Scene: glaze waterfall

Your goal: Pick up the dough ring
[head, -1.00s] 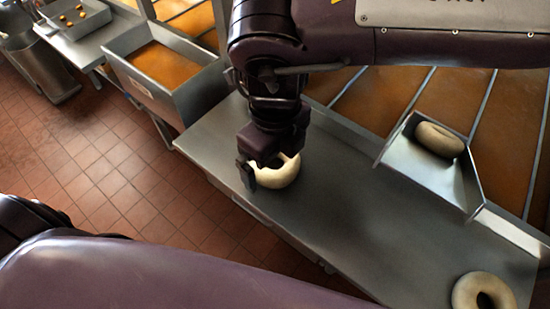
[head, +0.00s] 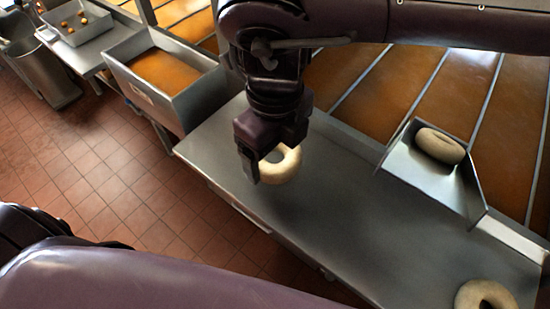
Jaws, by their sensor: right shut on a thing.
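A pale dough ring (head: 287,168) is in my right gripper (head: 262,165), above the steel table (head: 330,215). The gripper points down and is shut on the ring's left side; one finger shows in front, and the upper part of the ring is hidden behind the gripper. A second dough ring (head: 440,146) rests in a steel chute (head: 425,178) at the right. A third dough ring (head: 484,294) lies on the table at the bottom right, partly cut off by the frame. My left arm crosses the bottom left; its gripper is not in view.
A steel trough of orange glaze (head: 165,72) stands beyond the table's left end. Sloped orange glaze panels (head: 400,85) run along the back. A tray with several small balls (head: 77,22) is at the far left. The middle of the table is clear.

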